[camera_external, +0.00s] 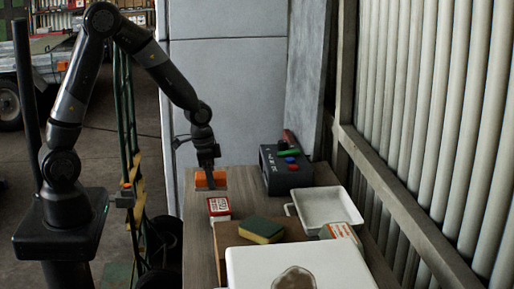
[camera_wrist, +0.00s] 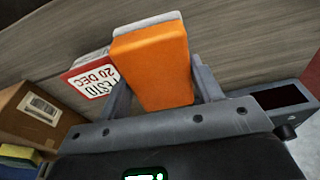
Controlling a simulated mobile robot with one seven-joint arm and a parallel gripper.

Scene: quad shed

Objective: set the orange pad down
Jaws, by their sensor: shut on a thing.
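The orange pad (camera_wrist: 152,66) is a block with an orange face and a pale layer along its far edge. It sits between the two fingers of my gripper (camera_wrist: 165,95), which is shut on it. In the external view the orange pad (camera_external: 211,179) is at the far left end of the wooden table (camera_external: 198,235), below my gripper (camera_external: 209,168). I cannot tell whether its lower edge touches the tabletop or is slightly above it.
A red and white box (camera_external: 218,208) stands close to the pad. Nearby are a cardboard box (camera_external: 229,236), a green and yellow sponge (camera_external: 261,230), a white tray (camera_external: 327,208) and a dark device (camera_external: 285,171). Bare wood shows around the pad.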

